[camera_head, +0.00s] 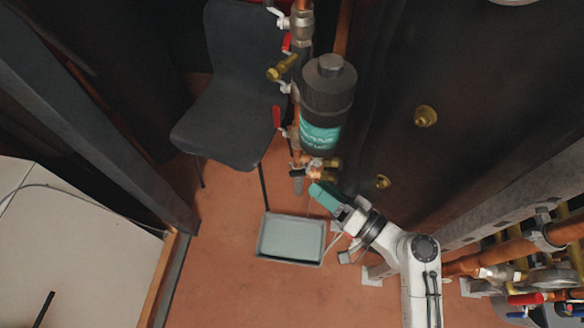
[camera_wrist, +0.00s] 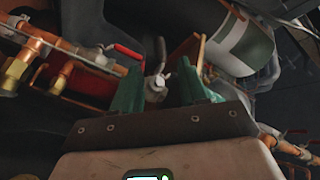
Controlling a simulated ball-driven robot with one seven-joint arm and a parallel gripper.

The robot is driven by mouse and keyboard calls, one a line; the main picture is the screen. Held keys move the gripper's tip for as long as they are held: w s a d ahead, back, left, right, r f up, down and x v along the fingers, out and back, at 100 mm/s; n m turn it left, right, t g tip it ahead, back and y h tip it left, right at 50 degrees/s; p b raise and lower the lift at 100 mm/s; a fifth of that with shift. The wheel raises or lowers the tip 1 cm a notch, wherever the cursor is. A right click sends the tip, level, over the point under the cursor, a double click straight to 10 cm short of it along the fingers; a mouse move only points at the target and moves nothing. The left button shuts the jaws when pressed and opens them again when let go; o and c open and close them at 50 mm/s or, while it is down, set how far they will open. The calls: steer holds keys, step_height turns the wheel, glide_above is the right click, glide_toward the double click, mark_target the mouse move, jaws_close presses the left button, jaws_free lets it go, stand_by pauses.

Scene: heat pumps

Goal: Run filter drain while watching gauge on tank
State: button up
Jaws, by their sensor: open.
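The filter (camera_head: 327,92), a dark grey canister with a teal label band, stands upright on the copper pipework. It also shows as a white-and-green body in the wrist view (camera_wrist: 243,38). Below it is a small drain valve (camera_head: 298,172) with brass fittings. My gripper (camera_head: 318,191) is just below and right of these fittings, its teal fingers open. In the wrist view my gripper (camera_wrist: 160,78) has a grey metal valve part (camera_wrist: 156,86) between or just beyond its fingers; contact cannot be told. The large dark tank (camera_head: 450,65) fills the right. I cannot make out its gauge.
A grey tray (camera_head: 263,247) lies on the reddish floor below the valve. A dark chair (camera_head: 232,85) stands left of the pipes. Red-handled valves (camera_head: 277,116) line the pipe. Brass fittings (camera_head: 425,116) stick out of the tank. Copper pipes (camera_head: 500,252) run at lower right.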

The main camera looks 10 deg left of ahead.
steer(key=x, duration=0.9)
steer(key=shift+w+a+p, duration=0.15)
steer(key=shift+a+p, duration=0.1)
steer(key=shift+p, duration=0.05)
steer(key=shift+c, duration=0.3)
jaws_close()
